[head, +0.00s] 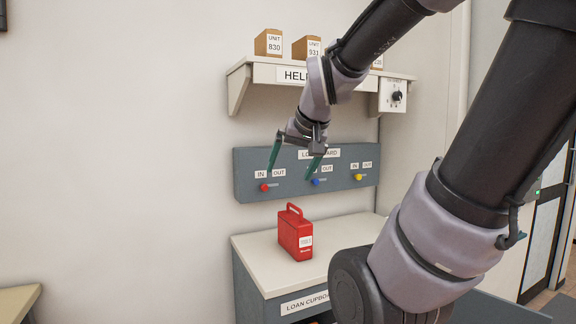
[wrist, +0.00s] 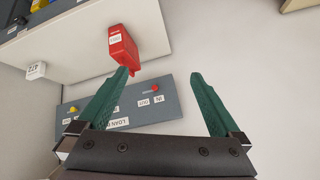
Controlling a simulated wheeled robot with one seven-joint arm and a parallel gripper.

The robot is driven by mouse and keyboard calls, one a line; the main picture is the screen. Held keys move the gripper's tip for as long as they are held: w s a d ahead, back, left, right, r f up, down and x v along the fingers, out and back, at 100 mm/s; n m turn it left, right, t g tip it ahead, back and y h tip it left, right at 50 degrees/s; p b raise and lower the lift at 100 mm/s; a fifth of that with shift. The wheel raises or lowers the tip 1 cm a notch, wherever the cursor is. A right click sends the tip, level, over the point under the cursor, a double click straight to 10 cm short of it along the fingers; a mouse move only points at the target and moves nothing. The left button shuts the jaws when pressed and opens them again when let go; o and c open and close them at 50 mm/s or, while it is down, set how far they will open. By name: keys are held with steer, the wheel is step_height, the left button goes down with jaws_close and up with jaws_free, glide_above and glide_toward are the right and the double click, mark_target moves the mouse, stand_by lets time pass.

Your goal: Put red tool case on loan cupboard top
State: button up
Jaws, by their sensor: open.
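The red tool case (head: 293,236) stands upright on the pale loan cupboard top (head: 262,250), handle up, with a white label on its front. My gripper (head: 292,172) is open and empty, above the case and in front of the wall board. In the wrist view the red case (wrist: 121,46) shows just beyond the tip of the left-hand green finger, outside the gap between the fingers. Nothing visible holds the case.
The grey loan board (head: 340,185) with red, blue and yellow knobs is on the wall behind. A shelf (head: 245,68) with brown boxes (head: 268,43) is above it. My arm hides the cupboard's right side. A pale surface (head: 15,300) is at lower left.

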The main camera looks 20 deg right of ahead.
steer(key=s+a+r+y, duration=0.1)
steer(key=s+a, duration=0.2)
steer(key=s, duration=0.3)
steer(key=shift+s+a+r+g+y, duration=0.15)
steer(key=shift+a+r+g+y, duration=0.15)
steer(key=shift+g, duration=0.1)
steer(key=shift+c, duration=0.3)
